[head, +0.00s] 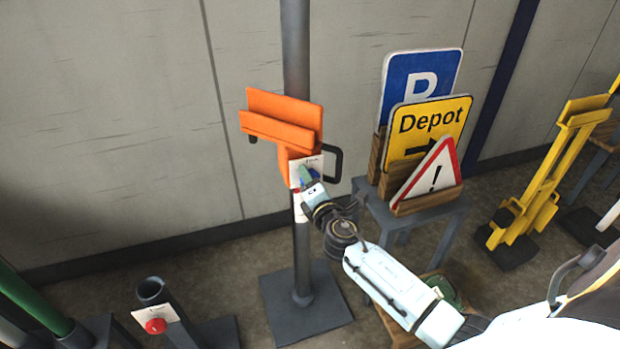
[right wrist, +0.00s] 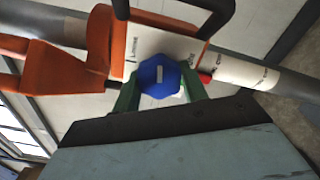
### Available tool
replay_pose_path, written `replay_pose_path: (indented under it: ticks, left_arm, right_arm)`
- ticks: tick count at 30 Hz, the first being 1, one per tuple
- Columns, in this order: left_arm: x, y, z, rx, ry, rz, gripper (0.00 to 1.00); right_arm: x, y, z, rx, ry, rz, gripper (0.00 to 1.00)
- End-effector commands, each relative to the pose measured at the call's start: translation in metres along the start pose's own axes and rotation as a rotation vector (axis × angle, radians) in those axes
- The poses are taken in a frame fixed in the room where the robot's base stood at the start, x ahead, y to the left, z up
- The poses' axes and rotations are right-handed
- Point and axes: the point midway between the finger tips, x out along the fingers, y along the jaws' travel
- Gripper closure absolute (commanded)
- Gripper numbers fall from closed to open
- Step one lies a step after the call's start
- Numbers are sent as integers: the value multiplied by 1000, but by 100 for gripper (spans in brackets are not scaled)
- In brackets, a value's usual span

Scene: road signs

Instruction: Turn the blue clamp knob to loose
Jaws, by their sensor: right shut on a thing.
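The blue clamp knob (right wrist: 153,78) sits on a white label plate (right wrist: 172,47) on the orange clamp (right wrist: 100,40). A white mark shows on the knob's face in the right wrist view. The plate carries small dark words, too small to read surely. In the head view the orange clamp (head: 283,117) is on a grey pole (head: 296,50), and my right gripper (head: 308,176) reaches its plate and mostly hides the knob. In the right wrist view the green fingers of my right gripper (right wrist: 161,90) are shut on the knob, one on each side. My left gripper is out of view.
A blue parking sign (head: 418,72), a yellow Depot sign (head: 428,125) and a red-edged warning triangle (head: 433,178) stand on a grey table (head: 385,213) at right. A black handle (head: 337,164) juts beside the clamp. A red knob (head: 155,326) is at lower left.

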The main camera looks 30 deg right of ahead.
Motion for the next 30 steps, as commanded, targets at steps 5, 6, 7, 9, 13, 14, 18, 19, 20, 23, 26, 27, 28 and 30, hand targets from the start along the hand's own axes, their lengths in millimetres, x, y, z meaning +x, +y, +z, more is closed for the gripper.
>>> replay_pose_path:
  ticks: [5, 6, 7, 9, 13, 14, 18, 19, 20, 23, 26, 27, 28, 30]
  left_arm:
    - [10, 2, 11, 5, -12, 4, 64]
    - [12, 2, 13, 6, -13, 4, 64]
    - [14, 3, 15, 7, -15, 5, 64]
    - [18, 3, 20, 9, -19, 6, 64]
    - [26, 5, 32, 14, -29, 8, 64]
    - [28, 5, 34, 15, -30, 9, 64]
    - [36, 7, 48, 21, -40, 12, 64]
    - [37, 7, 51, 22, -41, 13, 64]
    - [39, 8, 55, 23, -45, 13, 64]
    - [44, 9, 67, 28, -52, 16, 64]
    - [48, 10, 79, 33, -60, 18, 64]
    - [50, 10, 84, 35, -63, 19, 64]
    - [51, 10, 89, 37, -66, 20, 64]
    - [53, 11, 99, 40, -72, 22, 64]
  right_arm:
    - [0, 2, 0, -168, 1, 2, 80]
    - [0, 1, 0, -207, 1, 2, 80]
    - [0, 1, 0, -236, 2, 2, 80]
    - [0, 1, 0, -303, 2, 2, 80]
    - [0, 1, 0, -425, 1, 2, 80]
    - [0, 1, 0, -453, 2, 2, 80]
    - [0, 1, 1, -588, 1, 3, 80]
    - [0, 1, 1, -615, 1, 2, 80]
    - [0, 0, 1, -644, 1, 2, 80]
    - [0, 1, 1, -738, 1, 3, 80]
    - [0, 0, 2, -834, 1, 2, 80]
    - [0, 0, 2, -872, 0, 2, 80]
    - [0, 0, 2, -899, 1, 2, 80]
    - [0, 0, 2, -964, 1, 2, 80]
